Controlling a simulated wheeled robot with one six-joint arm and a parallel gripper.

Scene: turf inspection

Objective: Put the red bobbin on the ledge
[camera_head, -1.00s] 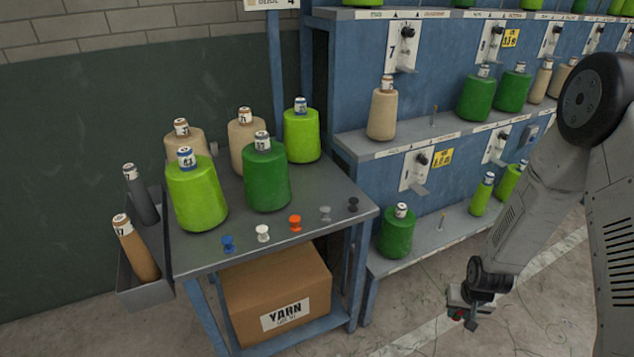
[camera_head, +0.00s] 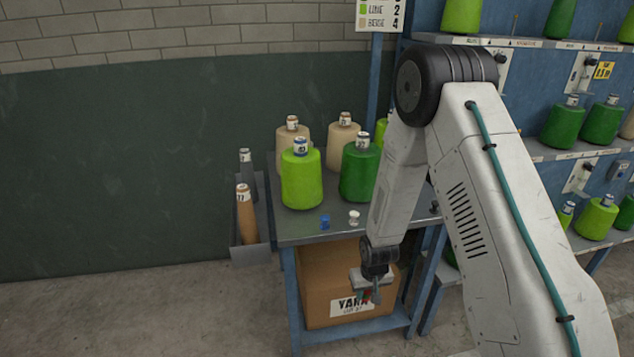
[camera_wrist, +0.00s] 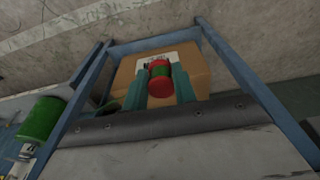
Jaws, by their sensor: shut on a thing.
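My gripper (camera_head: 368,292) hangs low in front of the table, before the cardboard box. It is shut on a small bobbin with red ends and a green band, the red bobbin (camera_wrist: 159,86), which sits between the teal fingers in the wrist view. In the head view only a small patch of red shows at the jaws. The blue rack at the right has grey ledges (camera_head: 575,154) with cones on them; which one is meant I cannot tell. The held bobbin touches no ledge.
The grey table (camera_head: 300,233) carries several yarn cones, a blue spool (camera_head: 325,222) and a white spool (camera_head: 354,217). A yarn box (camera_head: 320,283) is below. A side tray (camera_head: 250,254) holds two narrow cones. My arm hides part of table and rack. Floor at left is clear.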

